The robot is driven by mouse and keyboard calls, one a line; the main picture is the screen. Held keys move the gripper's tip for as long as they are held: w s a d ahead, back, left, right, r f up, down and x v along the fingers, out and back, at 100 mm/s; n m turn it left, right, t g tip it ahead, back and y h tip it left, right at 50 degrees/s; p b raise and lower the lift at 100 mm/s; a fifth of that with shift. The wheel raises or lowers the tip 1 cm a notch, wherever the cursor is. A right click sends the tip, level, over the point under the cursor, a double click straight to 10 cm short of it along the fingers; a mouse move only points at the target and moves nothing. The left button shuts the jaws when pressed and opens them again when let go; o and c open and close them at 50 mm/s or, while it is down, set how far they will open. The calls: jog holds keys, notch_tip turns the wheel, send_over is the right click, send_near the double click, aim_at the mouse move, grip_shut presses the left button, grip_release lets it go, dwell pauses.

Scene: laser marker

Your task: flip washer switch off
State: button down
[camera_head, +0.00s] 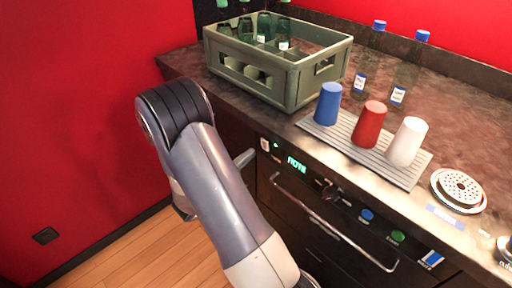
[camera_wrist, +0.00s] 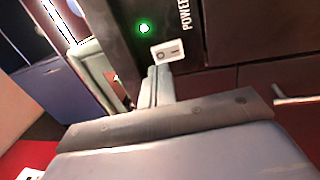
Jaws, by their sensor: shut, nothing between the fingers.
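The washer's dark front (camera_head: 300,205) is under the counter, with a lit green display (camera_head: 297,165) and a long handle. A small white switch (camera_head: 265,144) sits at the left end of its panel. In the wrist view the white switch (camera_wrist: 167,50) has line and circle marks, beside the printed word POWER. A green lamp (camera_wrist: 145,28) is lit next to it. My gripper (camera_wrist: 158,78) is shut and empty, its fingertips close to the switch's lower edge; I cannot tell whether they touch. In the head view my gripper (camera_head: 245,158) is just left of the switch, partly hidden by my arm.
A green crate (camera_head: 255,75) of bottles stands on the counter. Blue, red and white cups (camera_head: 369,124) stand upside down on a ribbed mat (camera_head: 412,178). A knob (camera_head: 331,193) and blue and green buttons (camera_head: 367,215) lie along the panel. Floor at left is clear.

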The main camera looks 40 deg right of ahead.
aim_at(264, 142)
jog(key=shift+x, duration=1.95)
jog(key=shift+r+p, duration=0.1)
jog(key=shift+p, duration=0.2)
jog(key=shift+d+r+y, duration=0.15)
jog(key=shift+d+y, duration=0.05)
jog(key=shift+y, duration=0.1)
jog(key=shift+w+a, duration=0.1)
jog(key=shift+a, duration=0.15)
jog(key=s+a+r+b, duration=0.1)
jog(key=s+a+r, duration=0.1)
jog(key=a, duration=1.1)
jog(key=shift+a, duration=0.2)
